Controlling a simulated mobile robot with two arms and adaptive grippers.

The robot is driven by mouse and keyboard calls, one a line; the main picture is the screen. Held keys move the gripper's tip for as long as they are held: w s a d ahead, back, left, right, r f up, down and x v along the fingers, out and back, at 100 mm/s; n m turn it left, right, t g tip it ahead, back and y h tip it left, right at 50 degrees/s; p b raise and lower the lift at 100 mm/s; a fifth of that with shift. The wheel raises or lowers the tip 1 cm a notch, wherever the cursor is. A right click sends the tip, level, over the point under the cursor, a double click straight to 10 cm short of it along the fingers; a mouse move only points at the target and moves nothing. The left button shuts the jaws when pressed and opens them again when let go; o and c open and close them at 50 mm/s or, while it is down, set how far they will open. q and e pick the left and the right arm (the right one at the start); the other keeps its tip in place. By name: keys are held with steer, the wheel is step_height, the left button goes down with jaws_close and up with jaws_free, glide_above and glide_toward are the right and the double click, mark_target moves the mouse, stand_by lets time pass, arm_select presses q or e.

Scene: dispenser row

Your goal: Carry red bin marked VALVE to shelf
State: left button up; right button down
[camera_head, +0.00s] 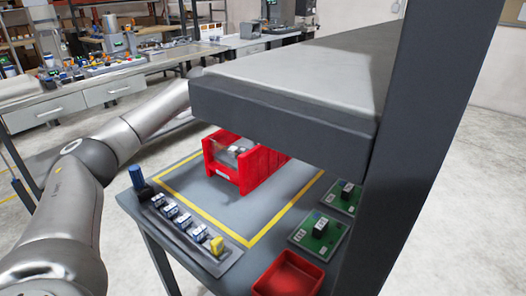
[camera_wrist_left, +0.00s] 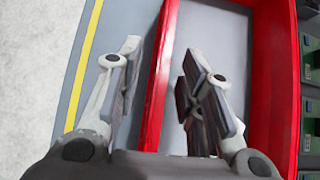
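A red bin (camera_head: 260,167) stands on the grey table inside a yellow outline, partly covered by the dark slab above. A pale label shows low on its front, but I cannot read it. Something grey-white shows in its front opening. My left arm comes in from the left, and its gripper is hidden behind the slab in the head view. In the left wrist view my left gripper (camera_wrist_left: 165,85) is open, with one finger on each side of a red wall (camera_wrist_left: 158,90). Gaps show between the fingers and the wall. My right gripper is not in view.
A grey slab (camera_head: 285,105) on a dark post (camera_head: 425,130) overhangs the table. A strip of small blue-and-white parts (camera_head: 185,222) lies at the front left. Green boards (camera_head: 318,232) and an empty red tray (camera_head: 288,275) lie at the right. The outlined area's front is clear.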

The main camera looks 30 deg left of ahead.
arm_select(q)
jaws_close()
stand_by(0.6)
steer(key=shift+w+r, duration=0.1)
steer(key=shift+r, duration=0.1)
